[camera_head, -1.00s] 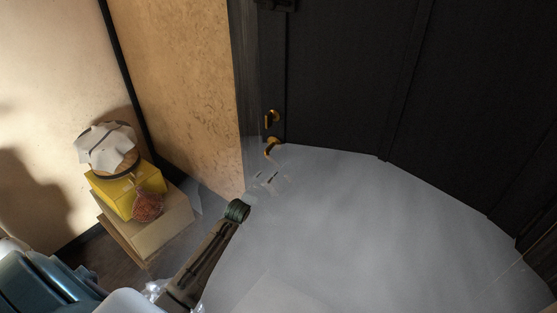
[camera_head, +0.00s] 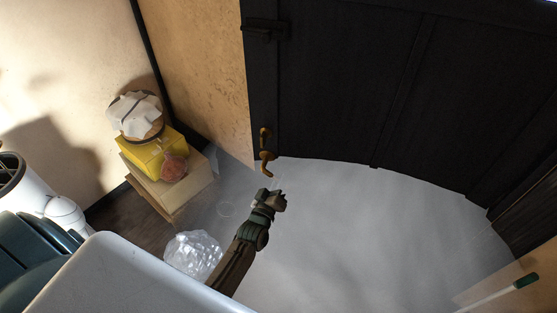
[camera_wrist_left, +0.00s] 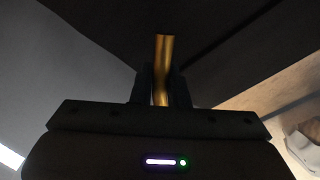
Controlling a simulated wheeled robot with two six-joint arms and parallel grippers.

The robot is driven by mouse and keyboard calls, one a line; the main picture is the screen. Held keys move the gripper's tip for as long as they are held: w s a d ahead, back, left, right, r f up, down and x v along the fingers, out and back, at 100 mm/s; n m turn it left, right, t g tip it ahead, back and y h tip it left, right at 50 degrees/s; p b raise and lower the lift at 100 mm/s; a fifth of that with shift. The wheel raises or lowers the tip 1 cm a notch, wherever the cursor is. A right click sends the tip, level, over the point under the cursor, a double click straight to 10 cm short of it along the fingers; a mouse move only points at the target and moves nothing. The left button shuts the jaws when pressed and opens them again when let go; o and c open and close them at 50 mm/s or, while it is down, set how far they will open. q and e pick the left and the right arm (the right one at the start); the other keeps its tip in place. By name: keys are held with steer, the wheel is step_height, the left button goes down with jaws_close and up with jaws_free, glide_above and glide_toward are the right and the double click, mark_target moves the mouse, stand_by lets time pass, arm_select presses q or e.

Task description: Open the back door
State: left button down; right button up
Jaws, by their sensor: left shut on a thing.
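The dark back door (camera_head: 350,85) fills the upper right of the head view. Its curved brass handle (camera_head: 267,165) sits low near its left side, below a small brass fitting (camera_head: 264,134). My left gripper (camera_head: 271,190) is just below the handle in the head view, on the arm that rises from the bottom. In the left wrist view, its two dark fingers (camera_wrist_left: 160,88) are shut on the brass handle (camera_wrist_left: 161,55), whose end sticks out beyond them. I cannot tell whether the door is ajar. My right gripper is not in view.
A clay wall (camera_head: 205,70) stands left of the door. A cardboard box (camera_head: 175,193), a yellow box (camera_head: 152,155) and a cloth-covered container (camera_head: 137,117) are stacked at the left. A clear crumpled thing (camera_head: 193,254) lies near my arm. Pale floor (camera_head: 360,240) is open before the door.

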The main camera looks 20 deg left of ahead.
arm_select(q)
steer(key=s, duration=0.2)
steer(key=shift+s+d+r, duration=0.1)
steer(key=shift+s+d, duration=0.2)
steer(key=shift+d, duration=0.05)
steer(key=c, duration=1.5)
jaws_free()
steer(key=shift+o, duration=0.2)
steer(key=s+b, duration=0.3)
steer(key=s, duration=0.8)
steer(key=shift+d+f+b, duration=0.2)
steer(key=shift+f+b, duration=0.05)
steer(key=shift+b, duration=0.15)
